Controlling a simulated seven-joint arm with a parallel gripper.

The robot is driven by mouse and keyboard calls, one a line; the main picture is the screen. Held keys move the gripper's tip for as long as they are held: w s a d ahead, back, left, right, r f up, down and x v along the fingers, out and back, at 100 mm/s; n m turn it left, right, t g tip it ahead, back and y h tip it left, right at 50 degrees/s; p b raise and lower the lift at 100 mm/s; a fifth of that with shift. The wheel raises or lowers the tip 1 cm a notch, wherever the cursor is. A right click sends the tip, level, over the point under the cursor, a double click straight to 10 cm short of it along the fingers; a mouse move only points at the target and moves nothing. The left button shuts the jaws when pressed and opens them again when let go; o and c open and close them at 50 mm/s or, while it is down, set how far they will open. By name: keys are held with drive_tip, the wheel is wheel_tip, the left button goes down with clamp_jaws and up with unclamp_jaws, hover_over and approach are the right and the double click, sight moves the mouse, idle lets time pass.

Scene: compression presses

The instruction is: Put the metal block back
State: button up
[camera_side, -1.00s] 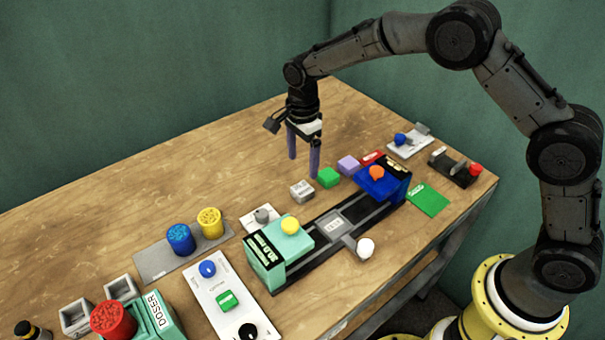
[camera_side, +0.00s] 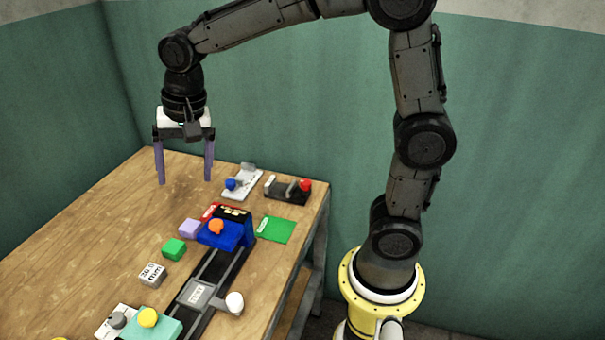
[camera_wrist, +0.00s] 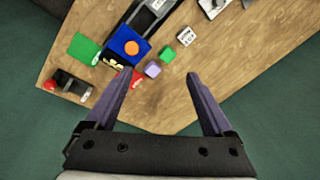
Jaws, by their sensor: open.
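The metal block (camera_side: 152,274) is a small grey cube with dark printed lettering. It sits on the bare wooden table, in front of the green block (camera_side: 174,250), with a gap between them. It also shows near the top of the wrist view (camera_wrist: 185,36). My gripper (camera_side: 185,181) is open and empty, pointing down above the far part of the table, well away from the metal block. In the wrist view its two purple fingers (camera_wrist: 160,73) are spread wide with nothing between them.
A purple block (camera_side: 190,229) and a red piece (camera_side: 209,211) lie beyond the green block. The press has a blue end (camera_side: 225,236) with an orange knob and a mint end (camera_side: 160,331) with a yellow knob. A green mat (camera_side: 276,228) lies right. The table's left side is clear.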

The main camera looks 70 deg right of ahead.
drive_tip(key=s+d+n+t, duration=0.1)
drive_tip(key=s+n, duration=0.4)
drive_tip(key=s, duration=0.5)
drive_tip(key=s+d+n+t, duration=0.2)
drive_tip(key=s+d+n, duration=0.2)
drive_tip(key=s, duration=0.7)
drive_tip(key=shift+r+n, duration=0.2)
drive_tip(key=shift+n, duration=0.5)
drive_tip(key=shift+s, duration=0.1)
